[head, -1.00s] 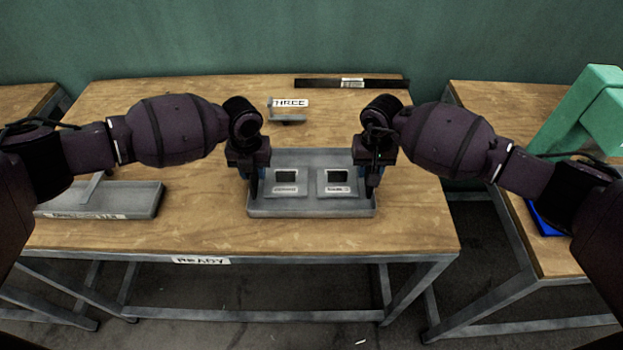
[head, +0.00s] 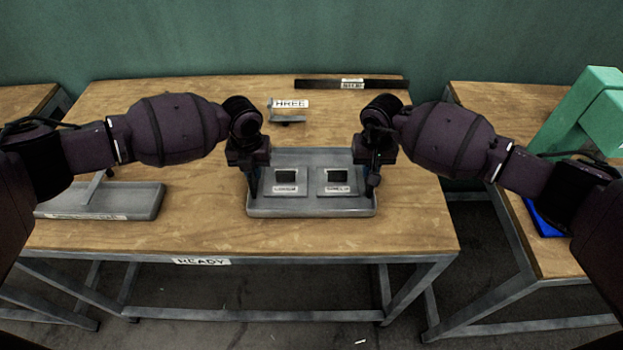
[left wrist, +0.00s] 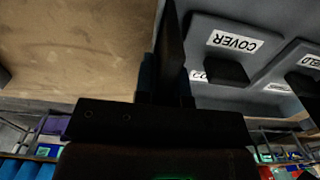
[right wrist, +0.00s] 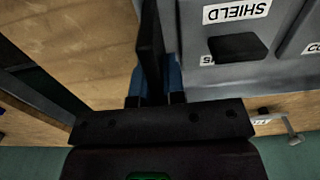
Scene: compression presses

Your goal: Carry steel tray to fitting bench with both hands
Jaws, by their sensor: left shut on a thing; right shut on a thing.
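The grey steel tray (head: 310,211) sits level on the wooden table (head: 210,225), near its front edge. Two grey plates with dark square pieces lie in it: the left one (head: 285,180) is labelled COVER in the left wrist view (left wrist: 232,41), the right one (head: 337,180) SHIELD in the right wrist view (right wrist: 237,12). My left gripper (head: 254,192) is shut on the tray's left side, and my right gripper (head: 372,182) is shut on its right side. The fingertips are partly hidden against the sides. I cannot tell which bench is the fitting bench.
A READY label (head: 202,261) is on the front edge. Across a gap, the right table (head: 490,105) holds a green press (head: 580,115).

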